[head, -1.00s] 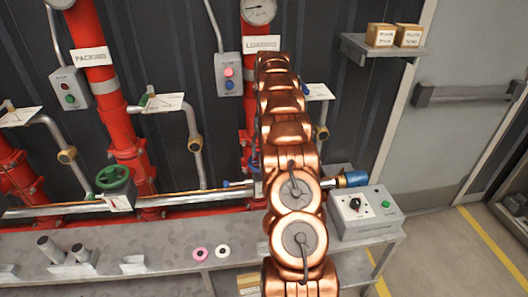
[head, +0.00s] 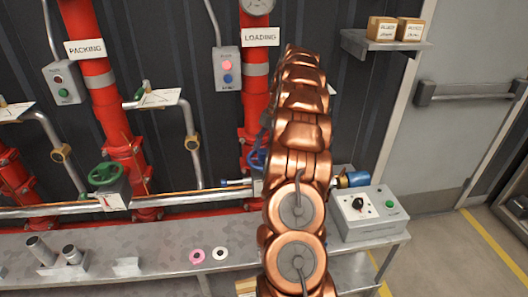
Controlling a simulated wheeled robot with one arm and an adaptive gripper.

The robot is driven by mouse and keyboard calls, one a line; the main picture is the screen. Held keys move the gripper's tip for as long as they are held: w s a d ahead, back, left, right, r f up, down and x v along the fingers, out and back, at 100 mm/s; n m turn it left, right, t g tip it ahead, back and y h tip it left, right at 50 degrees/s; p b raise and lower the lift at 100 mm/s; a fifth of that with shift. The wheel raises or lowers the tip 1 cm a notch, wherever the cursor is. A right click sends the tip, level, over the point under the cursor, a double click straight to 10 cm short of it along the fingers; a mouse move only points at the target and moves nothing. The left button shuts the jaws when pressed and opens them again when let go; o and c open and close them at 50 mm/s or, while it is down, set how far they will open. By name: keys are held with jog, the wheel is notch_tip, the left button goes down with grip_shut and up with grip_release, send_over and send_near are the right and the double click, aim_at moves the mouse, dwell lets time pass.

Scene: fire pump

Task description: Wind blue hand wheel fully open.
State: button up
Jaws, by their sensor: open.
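The blue hand wheel (head: 257,161) is in the head view, low on the red LOADING pipe, just left of my arm. Its right part is hidden behind the arm. My copper arm rises in front of the pipe and bends away at the top. Only a dark edge of my gripper (head: 266,130) shows at the arm's left side, just above the wheel. Its fingertips are mostly hidden, and I cannot tell whether they touch the wheel.
A green hand wheel (head: 106,174) is on the PACKING line to the left. A grey bench (head: 165,262) runs along the front, with a pink ring (head: 197,256) and a white ring (head: 220,254) on it. A control box (head: 367,213) stands right of my arm.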

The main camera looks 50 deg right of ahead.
jog(key=m+b, duration=0.1)
jog(key=m, duration=0.1)
jog(key=m+t+b, duration=0.1)
jog(key=m, duration=0.1)
jog(key=shift+s+a+f+t, duration=0.1)
jog(key=shift+f+t, duration=0.05)
jog(key=shift+t, duration=0.15)
jog(key=m+h+b, duration=0.1)
jog(key=m, duration=0.1)
jog(key=shift+m+t, duration=0.4)
jog(key=shift+s+m+b, duration=0.1)
jog(key=shift+m+b, duration=0.3)
jog(key=shift+m, duration=0.2)
jog(key=m+t+h+b, duration=0.1)
jog(key=m, duration=0.2)
jog(key=shift+a+m+h, duration=0.1)
jog(key=shift+m+h, duration=0.2)
jog(key=shift+m, duration=0.1)
jog(key=m+h, duration=0.1)
jog(key=m, duration=0.2)
jog(key=shift+t, duration=0.3)
grip_shut()
